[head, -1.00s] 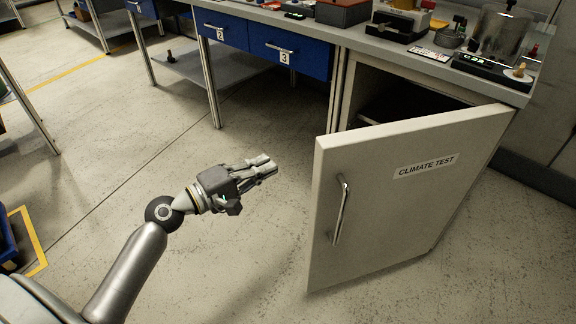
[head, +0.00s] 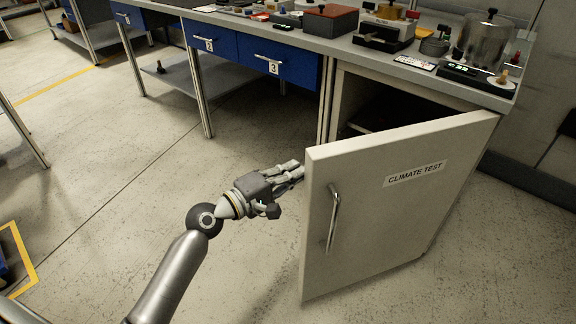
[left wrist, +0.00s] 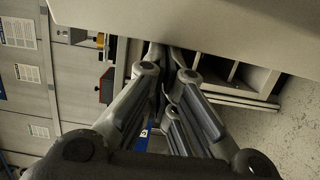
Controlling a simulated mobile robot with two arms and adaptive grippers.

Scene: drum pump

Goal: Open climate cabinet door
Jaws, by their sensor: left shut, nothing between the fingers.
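The climate cabinet door (head: 385,215) stands partly open and swung out from the cabinet. It is beige, with a "CLIMATE TEST" label (head: 414,174) and a vertical metal handle (head: 333,218). Part of the dark cabinet interior (head: 395,100) shows above and behind it. My left gripper (head: 300,170) is shut and empty, with its fingertips at the door's free left edge. I cannot tell if they touch it. In the left wrist view the fingers (left wrist: 165,75) reach towards the door panel (left wrist: 200,22) across the top. My right gripper is not in view.
A workbench (head: 345,50) with blue drawers (head: 272,58) runs along the back. The floor (head: 110,190) left of the door is clear.

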